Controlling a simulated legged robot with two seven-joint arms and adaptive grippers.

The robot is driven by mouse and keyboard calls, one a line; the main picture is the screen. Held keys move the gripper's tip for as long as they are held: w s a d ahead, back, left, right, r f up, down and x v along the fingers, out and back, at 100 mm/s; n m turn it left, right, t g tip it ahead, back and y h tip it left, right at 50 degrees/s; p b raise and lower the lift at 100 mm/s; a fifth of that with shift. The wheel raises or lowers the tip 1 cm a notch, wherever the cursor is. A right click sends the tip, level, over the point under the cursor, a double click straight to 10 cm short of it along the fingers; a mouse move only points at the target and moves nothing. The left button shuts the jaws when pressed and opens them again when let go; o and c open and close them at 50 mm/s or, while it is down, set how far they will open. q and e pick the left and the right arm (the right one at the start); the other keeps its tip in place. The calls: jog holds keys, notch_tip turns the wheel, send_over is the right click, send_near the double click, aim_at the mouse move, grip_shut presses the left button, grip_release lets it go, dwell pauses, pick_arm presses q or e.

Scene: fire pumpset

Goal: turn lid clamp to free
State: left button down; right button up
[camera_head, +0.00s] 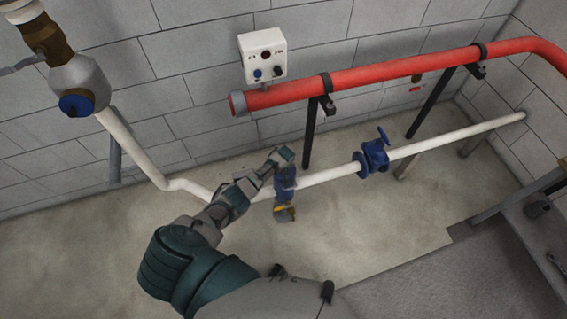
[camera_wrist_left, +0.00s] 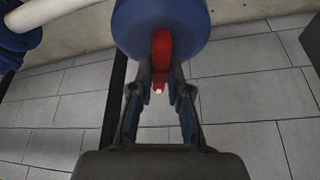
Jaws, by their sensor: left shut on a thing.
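A blue fitting (camera_head: 286,183) with a yellow part at its lower end sits on the white pipe. My left gripper (camera_head: 282,157) is at its upper end, and my forearm partly hides the pipe there. In the left wrist view a round blue body (camera_wrist_left: 160,25) carries a red clamp (camera_wrist_left: 162,50) that points towards me. My left gripper (camera_wrist_left: 160,82) is shut on this red clamp, with a finger on each side. The red clamp cannot be made out in the head view. My right gripper is not in view.
A thick red pipe (camera_head: 400,68) on black supports runs along the block wall. A blue valve (camera_head: 374,155) sits on the white pipe (camera_head: 440,142) to the right. A control box (camera_head: 262,56) hangs on the wall. A dark table (camera_head: 530,215) stands at right.

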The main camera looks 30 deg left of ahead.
pick_arm(q)
jog(key=shift+w+d+n+g+y, duration=0.15)
jog(key=shift+n+g+y, duration=0.3)
jog(key=shift+n, duration=1.15)
jog(key=shift+r, duration=0.1)
jog(key=c, duration=1.1)
grip_release()
jog(key=v, duration=1.2)
jog(key=shift+d, duration=0.1)
